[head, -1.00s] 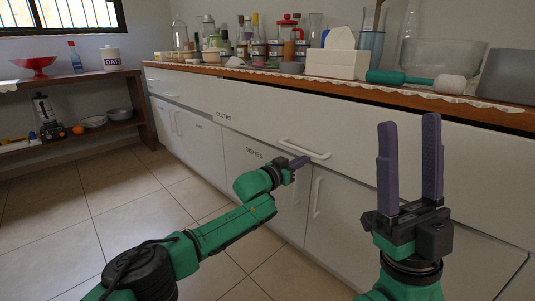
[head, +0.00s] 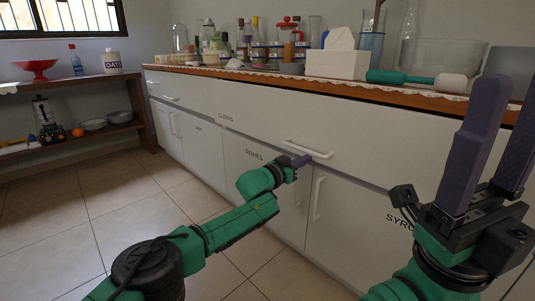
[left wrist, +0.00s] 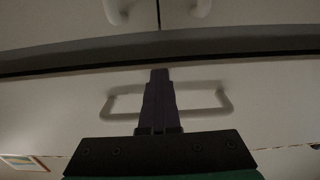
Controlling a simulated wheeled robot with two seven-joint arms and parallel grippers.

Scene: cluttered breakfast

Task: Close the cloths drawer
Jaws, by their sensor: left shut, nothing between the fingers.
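The cloths drawer (head: 262,128) is a white front labelled CLOTHS under the countertop, with a pale bar handle (head: 308,148). In the head view it looks close to flush with the fronts around it; I cannot tell whether a small gap is left. My left gripper (head: 302,161) is shut and empty, its fingertips at the handle. In the left wrist view the shut fingers (left wrist: 160,100) overlap the middle of the handle (left wrist: 222,104); contact cannot be told. My right gripper (head: 508,100) is raised at the right, open and empty, its far finger cut off by the picture edge.
A DISHES door (head: 250,170) is below the drawer. The countertop (head: 400,91) above carries bottles, a tissue box (head: 336,64) and a green-handled tool (head: 402,77). A shelf unit (head: 95,135) stands at the far left. The tiled floor (head: 80,205) is clear.

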